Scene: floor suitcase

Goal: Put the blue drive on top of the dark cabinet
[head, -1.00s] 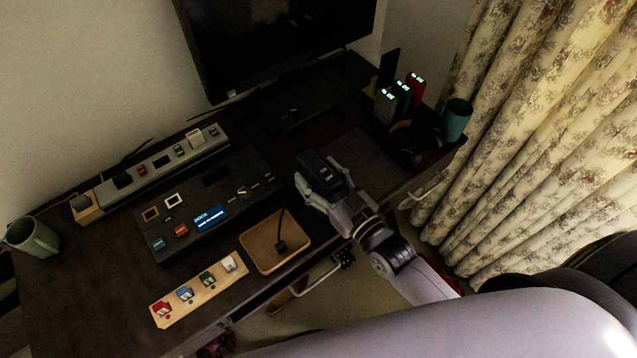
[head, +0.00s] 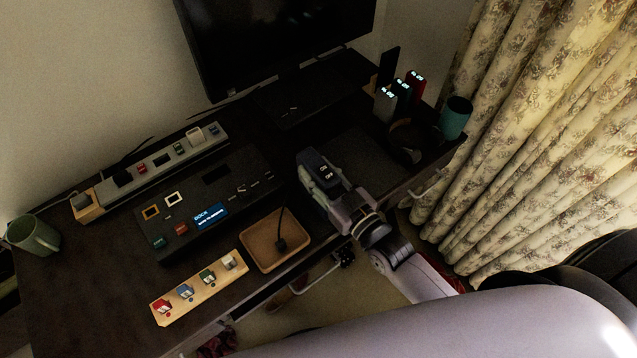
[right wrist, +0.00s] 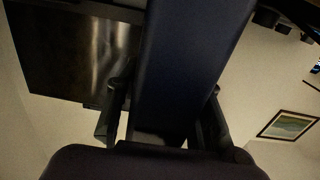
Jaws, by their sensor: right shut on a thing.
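The blue drive (head: 314,163) is a dark navy block with small lit marks on its upper face. My right gripper (head: 320,185) is shut on it and holds it over the front part of a dark wooden furniture top (head: 95,285). In the right wrist view the drive (right wrist: 188,55) stands out between the two dark fingers (right wrist: 165,120). I cannot tell whether the drive touches the surface below. The dark furniture, which bears many items, may be the dark cabinet; no separate dark cabinet is clear. My left gripper is not in view.
A black dock box (head: 215,215) and a square wooden tray (head: 250,256) with a cable lie left of the gripper. Drives with lit displays (head: 404,86), headphones (head: 405,140) and a teal cup (head: 455,117) stand at right. A dark screen (head: 280,45) is behind.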

